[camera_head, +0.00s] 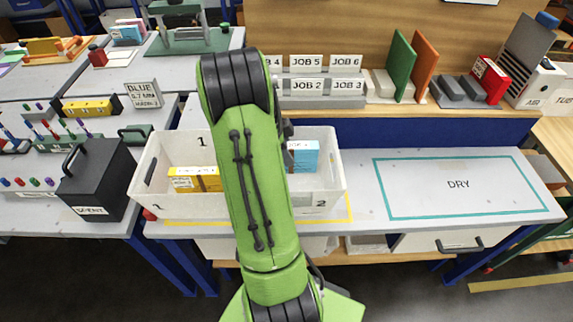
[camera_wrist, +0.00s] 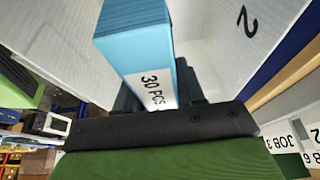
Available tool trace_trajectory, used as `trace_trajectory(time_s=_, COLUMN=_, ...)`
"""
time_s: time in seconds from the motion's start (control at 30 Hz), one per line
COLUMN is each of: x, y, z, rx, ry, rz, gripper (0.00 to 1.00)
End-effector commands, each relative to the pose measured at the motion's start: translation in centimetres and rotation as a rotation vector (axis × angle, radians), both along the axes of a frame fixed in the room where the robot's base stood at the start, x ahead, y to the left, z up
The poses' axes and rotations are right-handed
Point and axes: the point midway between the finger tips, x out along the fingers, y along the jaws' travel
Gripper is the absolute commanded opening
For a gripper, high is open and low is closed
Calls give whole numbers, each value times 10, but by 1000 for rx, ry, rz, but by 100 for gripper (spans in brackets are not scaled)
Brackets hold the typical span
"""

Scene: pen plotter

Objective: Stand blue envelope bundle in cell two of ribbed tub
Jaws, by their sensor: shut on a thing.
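The blue envelope bundle (camera_head: 303,156) is in the right part of the white ribbed tub (camera_head: 318,203), the part marked 2. In the wrist view the blue bundle (camera_wrist: 134,45) has a white "30 PCS" label and stands between the tub's pale walls. My gripper (camera_wrist: 157,92) is shut on it, with a dark finger on each side. Whether its far end touches the tub floor cannot be told. In the head view my green arm hides the tub's middle and most of my gripper.
Yellow bundles (camera_head: 196,179) are in the tub's left part, marked 1. A black box (camera_head: 96,180) stands left of the tub. The DRY area (camera_head: 458,184) to the right is clear. Job-labelled holders (camera_head: 320,86) and green and orange boards (camera_head: 424,66) stand behind.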

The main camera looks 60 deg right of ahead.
Motion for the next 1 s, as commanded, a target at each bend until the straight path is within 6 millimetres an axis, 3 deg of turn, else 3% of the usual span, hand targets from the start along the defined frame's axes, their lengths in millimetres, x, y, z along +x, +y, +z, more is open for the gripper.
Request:
trace_trajectory(time_s=0.1, x=-1, y=0, z=-27, rx=3, ry=3, rz=-2, gripper=2)
trace_trajectory(time_s=0.2, x=-1, y=0, z=-36, rx=0, ry=1, rz=-1, gripper=2)
trace_trajectory(time_s=0.97, x=0, y=0, z=-48, rx=-1, ry=-1, rz=-1, gripper=2)
trace_trajectory(time_s=1.0, x=0, y=0, z=-47, rx=0, ry=0, rz=0, gripper=41)
